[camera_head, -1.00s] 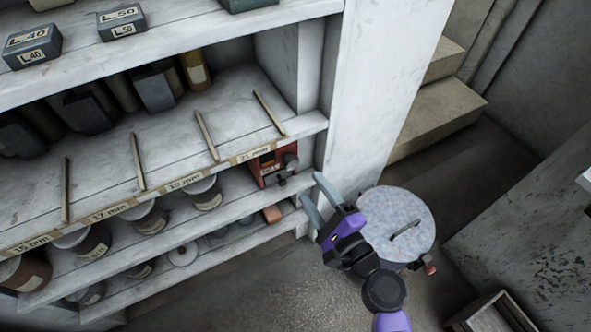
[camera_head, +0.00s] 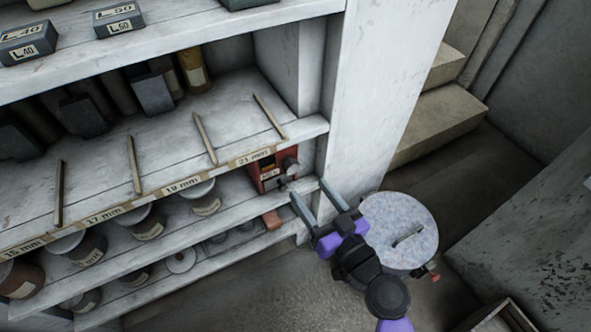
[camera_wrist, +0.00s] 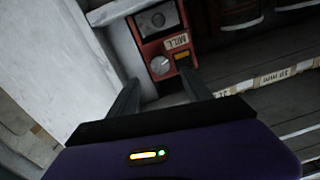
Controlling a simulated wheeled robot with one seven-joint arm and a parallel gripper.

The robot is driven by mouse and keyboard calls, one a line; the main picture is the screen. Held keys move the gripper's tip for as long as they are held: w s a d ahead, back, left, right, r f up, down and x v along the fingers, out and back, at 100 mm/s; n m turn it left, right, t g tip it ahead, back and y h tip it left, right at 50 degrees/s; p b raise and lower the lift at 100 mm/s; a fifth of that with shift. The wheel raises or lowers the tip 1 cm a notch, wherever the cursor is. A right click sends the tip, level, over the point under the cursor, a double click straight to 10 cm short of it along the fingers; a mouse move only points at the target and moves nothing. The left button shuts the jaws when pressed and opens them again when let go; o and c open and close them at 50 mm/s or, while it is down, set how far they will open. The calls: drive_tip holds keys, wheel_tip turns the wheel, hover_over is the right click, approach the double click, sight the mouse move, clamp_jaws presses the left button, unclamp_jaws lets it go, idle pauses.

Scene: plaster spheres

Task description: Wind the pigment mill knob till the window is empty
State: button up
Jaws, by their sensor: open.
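The red pigment mill (camera_head: 257,181) stands on the shelf under the "21 mm" strip, at the right end by the white post. It also shows upside down in the wrist view (camera_wrist: 148,48). Its pale grey round knob (camera_wrist: 160,65) is on its front; the knob shows in the head view too (camera_head: 290,165). A small dark window (camera_wrist: 182,58) beside the knob shows yellow-orange in part of it. My gripper (camera_head: 309,190) is open and empty, in front of the mill and short of the knob. In the wrist view its fingers (camera_wrist: 162,82) point towards the knob, which lies between their lines.
The white post (camera_head: 365,90) rises just right of the mill. The shelf board (camera_head: 150,170) overhangs it. Lidded jars (camera_head: 205,195) stand to its left, and an orange-brown block (camera_head: 271,220) lies on the shelf below. A round speckled lid (camera_head: 395,215) is beside my arm.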

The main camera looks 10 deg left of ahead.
sight(294, 170)
drive_tip(key=x, duration=0.7)
drive_tip(key=shift+w+a+p, duration=0.2)
drive_tip(key=shift+w+p, duration=0.05)
drive_tip(key=shift+p, duration=0.05)
clamp_jaws()
drive_tip(key=shift+m, duration=0.3)
